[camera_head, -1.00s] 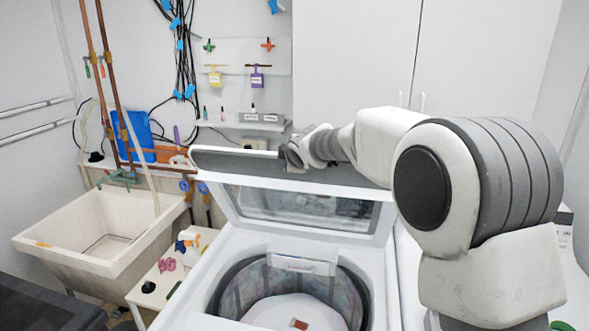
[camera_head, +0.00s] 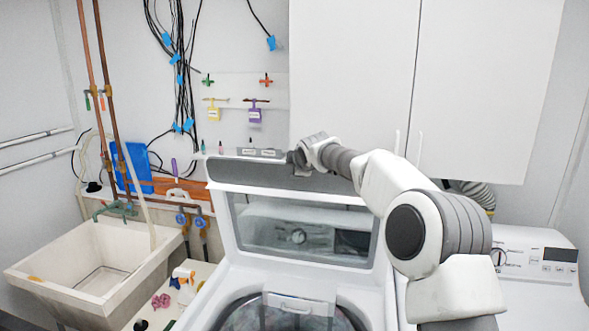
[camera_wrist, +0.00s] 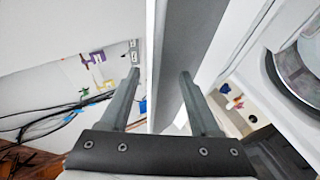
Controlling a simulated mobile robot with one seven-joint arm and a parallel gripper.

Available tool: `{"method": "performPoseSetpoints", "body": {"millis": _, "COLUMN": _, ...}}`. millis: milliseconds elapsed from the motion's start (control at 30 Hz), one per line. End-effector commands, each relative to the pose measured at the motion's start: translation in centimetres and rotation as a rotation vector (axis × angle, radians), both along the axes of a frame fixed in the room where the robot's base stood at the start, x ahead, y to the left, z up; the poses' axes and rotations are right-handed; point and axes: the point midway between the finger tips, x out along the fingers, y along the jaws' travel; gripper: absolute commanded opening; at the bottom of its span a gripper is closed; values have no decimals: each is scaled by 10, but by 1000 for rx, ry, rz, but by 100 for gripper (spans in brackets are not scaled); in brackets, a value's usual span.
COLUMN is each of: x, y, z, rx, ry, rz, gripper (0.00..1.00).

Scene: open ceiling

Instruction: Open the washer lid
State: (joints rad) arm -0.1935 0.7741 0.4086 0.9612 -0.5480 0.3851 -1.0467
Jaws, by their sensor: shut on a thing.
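The washer lid (camera_head: 298,236) is a white frame with a glass window and a grey front edge. It stands raised steeply above the washer (camera_head: 240,283), whose drum opening (camera_head: 245,315) shows below. My gripper (camera_head: 301,162) is at the lid's upper edge, around its middle. In the wrist view the two fingers of my gripper (camera_wrist: 160,74) lie on either side of the lid's edge (camera_wrist: 190,50) and are shut on it. The fingertips' exact contact is hard to make out. The drum opening also shows at the right of the wrist view.
A utility sink (camera_head: 95,265) stands at the left. A small white table (camera_head: 200,272) with small items is between it and the washer. White cabinets (camera_head: 355,80) hang behind the lid. A second machine (camera_head: 535,265) stands at the right. Pipes and cables run up the back wall.

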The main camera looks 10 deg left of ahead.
Motion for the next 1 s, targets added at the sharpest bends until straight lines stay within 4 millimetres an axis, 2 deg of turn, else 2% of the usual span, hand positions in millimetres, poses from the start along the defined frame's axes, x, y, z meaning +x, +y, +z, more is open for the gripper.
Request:
{"method": "performPoseSetpoints", "body": {"millis": 33, "x": 2, "y": -3, "z": -12, "rx": -13, "ry": 17, "rz": -3, "gripper": 0}}
{"method": "performPoseSetpoints", "body": {"millis": 500, "x": 4, "y": -3, "z": -14, "rx": -16, "ry": 19, "rz": -3, "gripper": 0}}
{"method": "performPoseSetpoints", "body": {"millis": 533, "x": 4, "y": -3, "z": -14, "rx": -15, "ry": 19, "rz": -3, "gripper": 68}}
{"method": "performPoseSetpoints", "body": {"millis": 1000, "x": 2, "y": -1, "z": -8, "rx": -8, "ry": 14, "rz": -1, "gripper": 69}}
